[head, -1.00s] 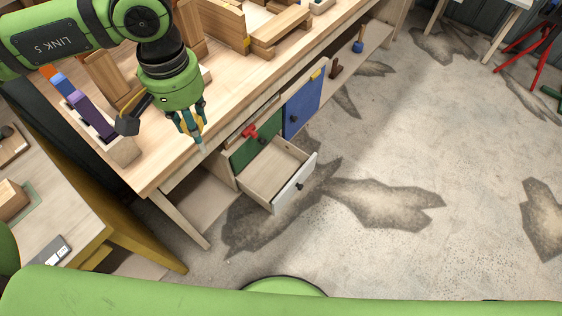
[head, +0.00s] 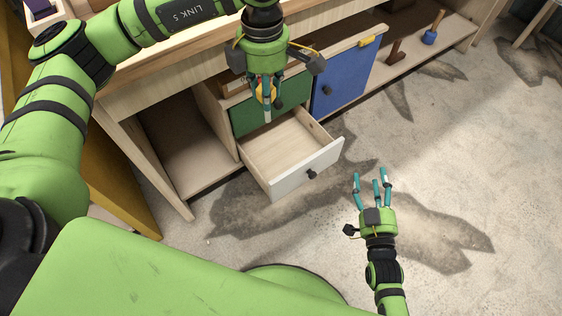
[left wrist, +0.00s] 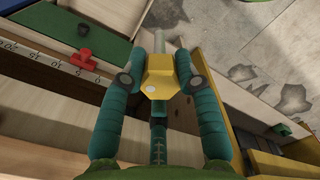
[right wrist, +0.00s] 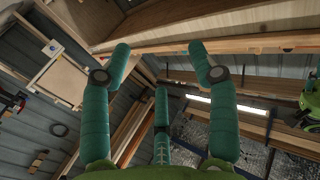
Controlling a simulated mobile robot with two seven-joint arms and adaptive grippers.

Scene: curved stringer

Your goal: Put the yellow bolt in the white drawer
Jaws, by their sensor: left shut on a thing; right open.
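My left gripper (head: 265,92) is shut on the yellow bolt (head: 269,91). In the left wrist view the bolt's yellow hexagonal head (left wrist: 160,75) sits between the fingers, with its grey shank pointing away. In the head view the shank points down, at the rear of the open white drawer (head: 310,168); I cannot tell its height above the drawer. The drawer is pulled out, and its visible floor is bare wood. My right gripper (head: 373,182) is open and empty, in front of the drawer. Its spread fingers (right wrist: 157,75) also show in the right wrist view.
A green drawer front (head: 285,108) is just behind the open drawer, with a blue door (head: 345,80) to its right. A red knob (left wrist: 85,57) and a ruler strip show in the left wrist view. An open shelf (head: 185,140) lies left. The concrete floor ahead is clear.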

